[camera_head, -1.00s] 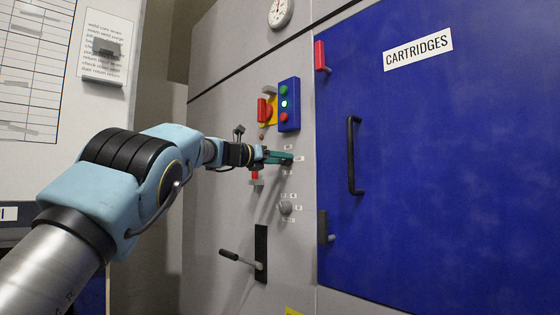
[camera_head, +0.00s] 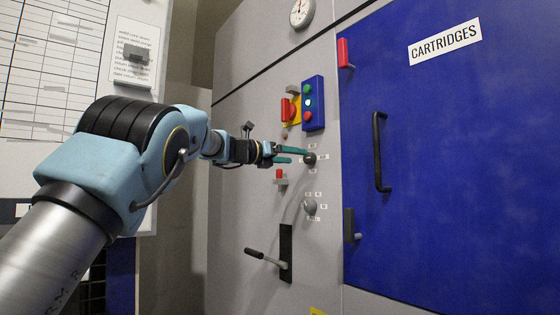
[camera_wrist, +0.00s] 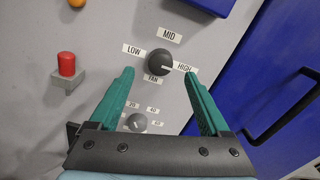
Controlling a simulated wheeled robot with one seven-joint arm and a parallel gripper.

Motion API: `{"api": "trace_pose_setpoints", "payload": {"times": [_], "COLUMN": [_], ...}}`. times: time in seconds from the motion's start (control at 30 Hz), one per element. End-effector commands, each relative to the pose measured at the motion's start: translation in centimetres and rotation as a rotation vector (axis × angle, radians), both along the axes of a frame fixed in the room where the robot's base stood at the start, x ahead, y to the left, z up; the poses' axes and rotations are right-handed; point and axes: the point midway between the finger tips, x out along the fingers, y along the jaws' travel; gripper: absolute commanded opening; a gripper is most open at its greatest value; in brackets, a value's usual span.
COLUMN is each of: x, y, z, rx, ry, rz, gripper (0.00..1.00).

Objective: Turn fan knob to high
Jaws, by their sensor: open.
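The fan knob (camera_wrist: 160,63) is a dark round dial on the grey panel, with labels LOW, MID, HIGH and FAN around it. Its white pointer line points right, at the HIGH label (camera_wrist: 184,68). The knob also shows in the head view (camera_head: 310,158). My gripper (camera_wrist: 159,75) is open, its two teal fingers apart and empty. In the wrist view the fingertips lie to the lower left and right of the knob, and the knob shows in the gap. The gripper (camera_head: 292,155) also shows in the head view, close to the panel; I cannot tell whether a finger touches the knob.
A second, grey knob (camera_wrist: 135,122) with number labels sits below. A red button (camera_wrist: 66,64) is at left. The blue box with lit buttons (camera_head: 314,103) and red switch (camera_head: 289,109) are above. A lever (camera_head: 266,257) is below; a blue CARTRIDGES door (camera_head: 450,160) stands right.

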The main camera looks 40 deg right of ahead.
Motion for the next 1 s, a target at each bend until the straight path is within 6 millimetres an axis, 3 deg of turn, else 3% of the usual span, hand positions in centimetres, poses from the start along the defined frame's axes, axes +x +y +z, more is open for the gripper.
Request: {"api": "trace_pose_setpoints", "payload": {"times": [0.1, 0.33, 1.0], "x": [0.1, 0.3, 0.3], "y": [2.4, 5.0, 5.4], "z": [-0.1, 0.0, 0.0], "rx": [-0.002, 0.0, 0.001], "ry": [0.001, 0.001, 0.0], "rz": [0.001, 0.0, -0.001], "gripper": [0.81, 0.81, 0.81]}}
